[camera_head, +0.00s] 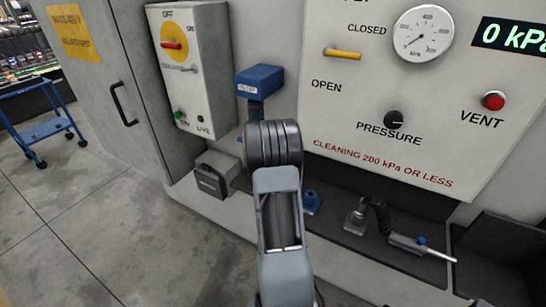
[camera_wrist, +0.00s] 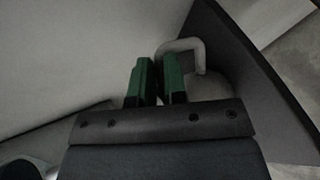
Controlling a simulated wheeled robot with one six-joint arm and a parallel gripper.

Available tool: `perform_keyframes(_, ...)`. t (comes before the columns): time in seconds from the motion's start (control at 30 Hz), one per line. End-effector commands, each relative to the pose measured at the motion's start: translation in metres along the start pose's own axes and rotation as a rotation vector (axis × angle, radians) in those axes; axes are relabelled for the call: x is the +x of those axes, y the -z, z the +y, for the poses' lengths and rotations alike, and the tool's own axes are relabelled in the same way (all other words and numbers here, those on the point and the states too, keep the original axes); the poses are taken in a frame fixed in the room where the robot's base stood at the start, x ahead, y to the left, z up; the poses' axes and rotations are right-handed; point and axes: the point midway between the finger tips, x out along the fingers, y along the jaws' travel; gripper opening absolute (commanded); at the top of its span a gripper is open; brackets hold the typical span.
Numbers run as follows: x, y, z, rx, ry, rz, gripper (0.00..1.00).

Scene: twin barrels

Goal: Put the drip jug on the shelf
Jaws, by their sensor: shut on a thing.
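In the wrist view, the two green fingers of my gripper (camera_wrist: 156,82) are close together. They are shut on the pale handle of the drip jug (camera_wrist: 187,45). Only the bent handle and part of a pale, rounded body show behind the fingers; the rest is hidden. In the head view, my arm hides the gripper and the jug. A dark shelf (camera_head: 345,236) runs along the foot of the machine, with a blue fitting and a tool on it.
A black hose and grey spray tool (camera_head: 408,243) lie on the shelf's right part. A dark open bin (camera_head: 503,255) is at the lower right. A small grey box (camera_head: 213,178) and a blue filter block (camera_head: 259,80) stick out from the wall. A blue cart (camera_head: 45,127) stands far left; the floor between is clear.

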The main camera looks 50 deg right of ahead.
Motion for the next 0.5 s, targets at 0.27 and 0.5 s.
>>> perform_keyframes(0.27, 0.0013, 0.0007, -0.0020, 0.000, -0.002, 0.000, 0.00)
perform_keyframes(0.5, 0.0005, 0.0004, -0.0010, 0.000, 0.000, 0.000, 0.35)
